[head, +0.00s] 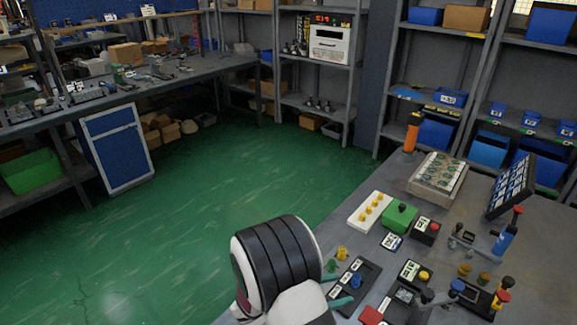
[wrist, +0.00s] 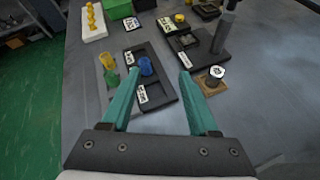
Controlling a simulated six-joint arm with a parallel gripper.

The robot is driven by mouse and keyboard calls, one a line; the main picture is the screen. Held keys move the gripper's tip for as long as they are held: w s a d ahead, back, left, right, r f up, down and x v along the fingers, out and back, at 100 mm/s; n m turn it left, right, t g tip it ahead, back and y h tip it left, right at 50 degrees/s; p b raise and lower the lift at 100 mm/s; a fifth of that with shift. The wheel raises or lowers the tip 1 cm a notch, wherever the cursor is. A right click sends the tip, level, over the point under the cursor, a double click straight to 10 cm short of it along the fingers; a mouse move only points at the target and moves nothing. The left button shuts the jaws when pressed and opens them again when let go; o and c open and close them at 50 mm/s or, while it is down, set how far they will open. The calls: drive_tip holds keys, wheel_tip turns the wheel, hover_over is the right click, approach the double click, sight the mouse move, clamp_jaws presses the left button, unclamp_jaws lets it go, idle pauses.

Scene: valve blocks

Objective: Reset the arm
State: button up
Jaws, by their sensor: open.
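My gripper (wrist: 145,78) is open in the wrist view. Its two teal fingers are spread apart over the grey table (wrist: 262,65), with nothing held between them. A black tray (wrist: 158,88) with white labels and a blue knob (wrist: 146,66) shows between and beyond the fingers. In the head view my white and black arm stands at the bottom middle, and the teal fingertips (head: 334,290) reach over the table's left edge, close to the blue knob (head: 356,280). The gap between fingers and tray is hard to judge.
A green block (head: 400,216), a white strip with yellow knobs (head: 370,212), a red-button box (head: 426,231) and several levers, including a blue one (head: 504,241), crowd the table. A tilted panel (head: 511,187) stands at the back right. Green floor (head: 220,190) is open to the left.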

drive_tip(key=s+d+r+m+g+y, duration=0.1)
drive_tip(key=s+d+r+m+y, duration=0.2)
drive_tip(key=r+m, duration=0.6)
drive_tip(key=s+d+r+m+y, duration=0.2)
drive_tip(key=s+r+m+y, duration=0.3)
drive_tip(key=m, duration=0.5)
drive_tip(key=s+a+m+g+y, duration=0.2)
drive_tip(key=s+a, duration=0.3)
drive_tip(key=s, duration=0.4)
drive_tip(key=s+a+f+m+g+y, duration=0.1)
drive_tip(key=s+a+m+g+y, duration=0.1)
drive_tip(key=s+a+m, duration=0.3)
drive_tip(key=s+a, duration=0.1)
drive_tip(key=s, duration=0.3)
drive_tip(key=shift+s+g, duration=0.15)
drive_tip(key=shift+g, duration=0.15)
drive_tip(key=shift+a, duration=0.1)
